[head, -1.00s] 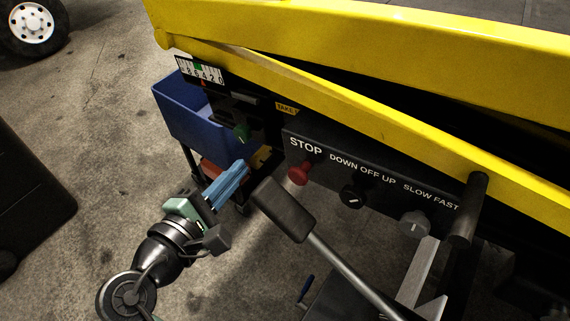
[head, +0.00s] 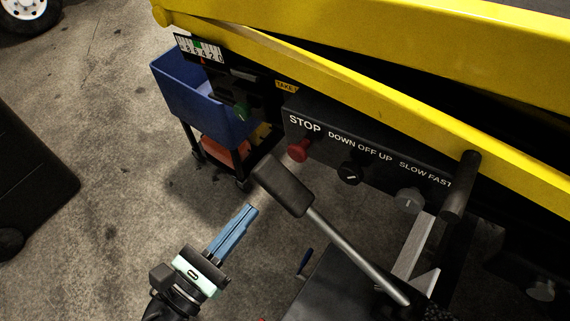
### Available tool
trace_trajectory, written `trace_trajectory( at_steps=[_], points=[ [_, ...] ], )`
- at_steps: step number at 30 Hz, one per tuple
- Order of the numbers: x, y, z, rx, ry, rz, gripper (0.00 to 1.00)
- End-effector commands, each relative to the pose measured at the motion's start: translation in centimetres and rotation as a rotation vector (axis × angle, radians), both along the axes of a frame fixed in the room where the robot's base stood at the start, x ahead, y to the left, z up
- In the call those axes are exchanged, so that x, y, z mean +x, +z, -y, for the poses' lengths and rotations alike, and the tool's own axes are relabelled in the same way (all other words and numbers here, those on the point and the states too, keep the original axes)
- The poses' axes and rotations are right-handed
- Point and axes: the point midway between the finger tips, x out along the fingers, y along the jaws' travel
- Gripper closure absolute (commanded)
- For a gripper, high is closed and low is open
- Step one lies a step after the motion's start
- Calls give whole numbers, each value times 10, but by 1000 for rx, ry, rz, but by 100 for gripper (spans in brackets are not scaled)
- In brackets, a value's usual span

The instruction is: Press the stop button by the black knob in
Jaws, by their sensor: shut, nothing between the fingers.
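The red stop button (head: 298,151) sticks out of the dark control panel (head: 330,170) under the word STOP. The black knob (head: 350,173) is to its right, under DOWN OFF UP, with a white mark on its face. A grey knob (head: 409,200) sits further right under SLOW FAST. My gripper (head: 250,211) has blue fingers, shut and empty, pointing up and right. It is below and left of the stop button, apart from the panel. Whether the button is pushed in is too small to tell.
A black padded lever (head: 284,186) on a grey rod stands between my gripper and the panel. A blue bin (head: 205,105) on a cart is behind left. The yellow beam (head: 340,96) runs above the panel. Open concrete floor (head: 110,150) lies left.

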Motion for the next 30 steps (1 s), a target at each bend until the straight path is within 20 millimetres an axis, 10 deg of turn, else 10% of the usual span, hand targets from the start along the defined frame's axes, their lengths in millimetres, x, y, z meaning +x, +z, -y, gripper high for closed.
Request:
trace_trajectory(
  at_steps=[15, 30],
  points=[
    [83, 4, 60, 2, -2, -1, 100],
    [97, 2, 71, 1, 1, 0, 100]
  ],
)
